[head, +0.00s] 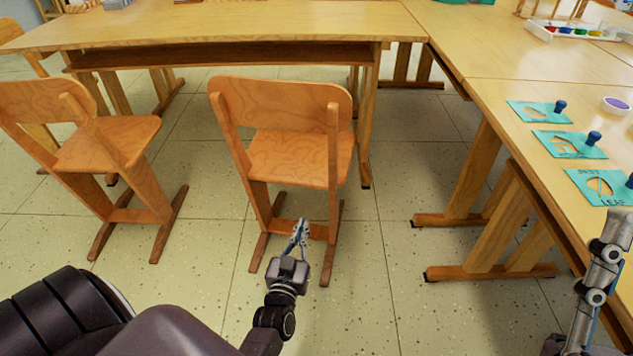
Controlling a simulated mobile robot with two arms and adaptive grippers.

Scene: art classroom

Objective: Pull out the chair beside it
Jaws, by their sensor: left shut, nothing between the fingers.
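A wooden chair (279,104) stands in the middle of the head view with its back toward me, in front of a long wooden table (240,27). A second wooden chair (100,150) stands to its left, turned at an angle. My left gripper (300,226) is shut and empty. In the picture it overlaps the low crossbar between the middle chair's feet; I cannot tell whether it touches. My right gripper (612,238) shows at the right edge by the side table, and its fingers are hard to make out.
The side table (505,68) on the right carries teal stencil cards (569,144) with blue-handled tools and a white paint tray (575,31). Its wooden legs (475,185) reach the tiled floor. Floor between the middle chair and these legs is clear.

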